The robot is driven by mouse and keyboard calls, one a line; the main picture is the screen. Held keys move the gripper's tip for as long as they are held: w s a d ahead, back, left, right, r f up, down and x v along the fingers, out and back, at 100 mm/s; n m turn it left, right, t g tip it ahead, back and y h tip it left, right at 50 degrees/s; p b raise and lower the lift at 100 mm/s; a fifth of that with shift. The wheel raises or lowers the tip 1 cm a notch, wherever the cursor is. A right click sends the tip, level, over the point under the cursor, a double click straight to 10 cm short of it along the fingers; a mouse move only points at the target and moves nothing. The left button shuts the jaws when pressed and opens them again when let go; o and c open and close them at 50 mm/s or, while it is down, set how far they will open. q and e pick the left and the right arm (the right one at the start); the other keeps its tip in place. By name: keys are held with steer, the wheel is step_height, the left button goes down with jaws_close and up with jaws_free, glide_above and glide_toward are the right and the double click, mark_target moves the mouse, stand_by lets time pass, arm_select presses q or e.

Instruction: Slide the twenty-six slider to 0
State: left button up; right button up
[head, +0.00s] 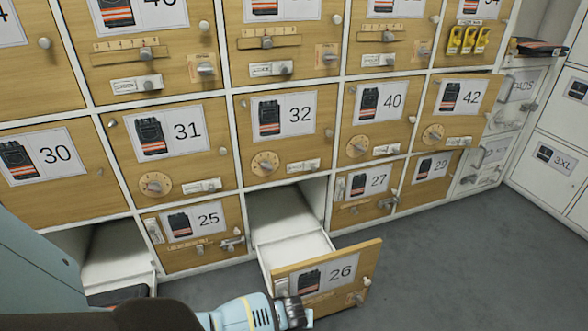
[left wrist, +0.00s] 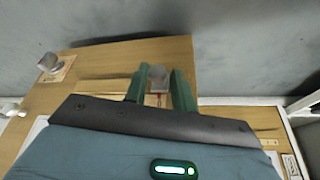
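The drawer numbered 26 (head: 325,284) is pulled out at the bottom of the cabinet, its wooden front showing a vest picture. My left gripper (head: 294,312) is at the lower left of this front and hides part of its fittings. In the left wrist view, the two green fingers (left wrist: 164,88) stand apart against the wooden front (left wrist: 110,65). A small grey slider knob (left wrist: 157,76) shows between the fingertips, with a red mark just below it. Whether the fingers touch the knob is unclear. The scale's numbers cannot be read. My right gripper is not in view.
A round knob on a plate (left wrist: 52,64) sits on the same front, left of the fingers. Drawers 25 (head: 205,238) and 27 (head: 368,190) are closed. A cubby (head: 118,255) at the lower left is open. Grey floor (head: 450,260) is free at the right.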

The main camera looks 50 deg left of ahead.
arm_select(q)
steer(key=o, duration=0.3)
steer(key=shift+s+a, duration=0.1)
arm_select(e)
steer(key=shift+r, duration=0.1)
arm_select(q)
steer(key=p+v, duration=0.5)
steer(key=v, duration=0.2)
steer(key=shift+r, duration=0.35)
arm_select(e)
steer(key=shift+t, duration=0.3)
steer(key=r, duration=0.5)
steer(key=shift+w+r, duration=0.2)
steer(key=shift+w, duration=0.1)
arm_select(q)
steer(key=shift+s, duration=0.1)
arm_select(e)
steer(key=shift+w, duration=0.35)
